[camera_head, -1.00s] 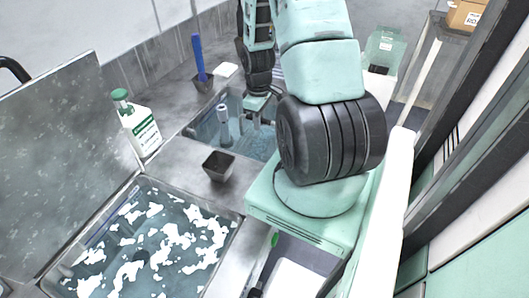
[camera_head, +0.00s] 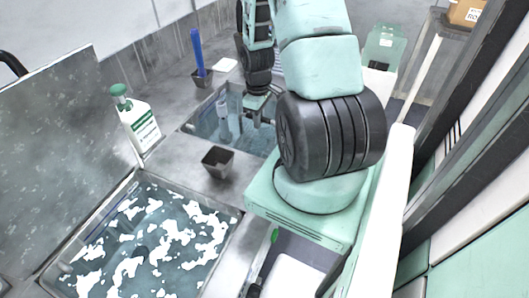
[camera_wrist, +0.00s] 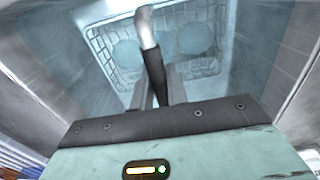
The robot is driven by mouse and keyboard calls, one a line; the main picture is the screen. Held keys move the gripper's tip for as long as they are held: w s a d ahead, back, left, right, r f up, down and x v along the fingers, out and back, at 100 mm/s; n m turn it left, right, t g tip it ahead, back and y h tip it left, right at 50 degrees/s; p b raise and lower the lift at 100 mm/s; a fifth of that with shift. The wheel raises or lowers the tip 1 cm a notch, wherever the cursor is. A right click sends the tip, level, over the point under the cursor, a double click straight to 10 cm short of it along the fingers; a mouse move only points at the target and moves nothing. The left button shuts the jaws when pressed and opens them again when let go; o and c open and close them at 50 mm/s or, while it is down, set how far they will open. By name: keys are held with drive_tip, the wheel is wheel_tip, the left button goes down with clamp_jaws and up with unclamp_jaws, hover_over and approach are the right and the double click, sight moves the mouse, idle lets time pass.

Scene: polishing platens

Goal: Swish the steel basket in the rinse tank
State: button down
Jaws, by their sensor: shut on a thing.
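The steel basket (camera_wrist: 103,48) is a wire-mesh basket with pale round discs in it, seen in the wrist view. Its upright handle (camera_wrist: 148,32), pale above and dark below, rises between the fingers of my gripper (camera_wrist: 158,88), which is shut on it. The basket is inside the rinse tank (camera_head: 198,128), the far sunken tank with bluish water. In the head view my gripper (camera_head: 250,118) points down into this tank, and the basket cannot be made out there. How deep the basket sits is unclear.
A grey post (camera_head: 222,112) stands in the rinse tank left of my gripper. A foamy tank (camera_head: 232,222) lies nearer. A small dark cup (camera_head: 217,160) stands between the tanks. A green-capped bottle (camera_head: 140,125) and a cup with a blue-handled tool (camera_head: 199,52) stand on the counter.

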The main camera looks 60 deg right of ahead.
drive_tip(key=shift+r, duration=0.1)
wheel_tip(320, 180, up, 17)
drive_tip(key=p, duration=1.5)
drive_tip(key=shift+r, duration=0.15)
idle(1.1)
